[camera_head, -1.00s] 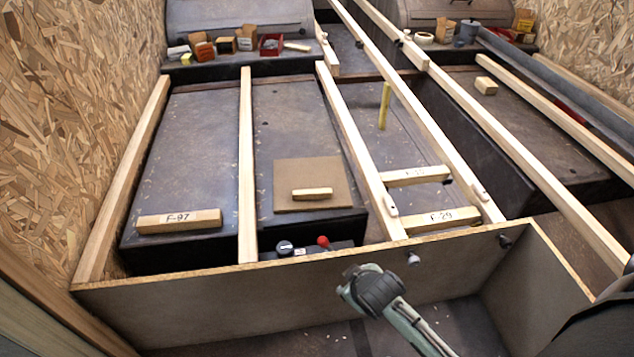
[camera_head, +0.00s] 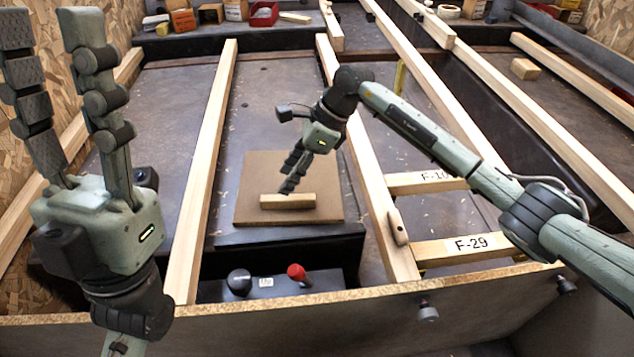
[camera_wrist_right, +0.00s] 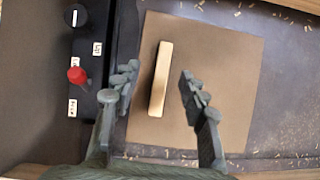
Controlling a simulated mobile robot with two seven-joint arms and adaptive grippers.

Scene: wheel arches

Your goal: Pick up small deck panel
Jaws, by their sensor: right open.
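The small deck panel (camera_head: 245,212) is a brown square board lying on the dark deck between two wooden beams. A pale wooden grip block (camera_head: 288,201) lies across its near part. The panel (camera_wrist_right: 225,110) and block (camera_wrist_right: 160,80) also show in the right wrist view. My right gripper (camera_head: 290,180) points down just above the block, and it seems not to touch it. In the right wrist view its open fingers (camera_wrist_right: 158,78) stand on either side of the block, with nothing held. My left gripper (camera_head: 48,30) is raised at the left, fingers upward, open and empty.
A control box with a black knob (camera_head: 239,282) and red knob (camera_head: 297,272) sits just in front of the panel. Long beams (camera_head: 205,170) run on both sides. A block marked F-29 (camera_head: 465,248) lies at right. A board edge (camera_head: 400,303) crosses the front.

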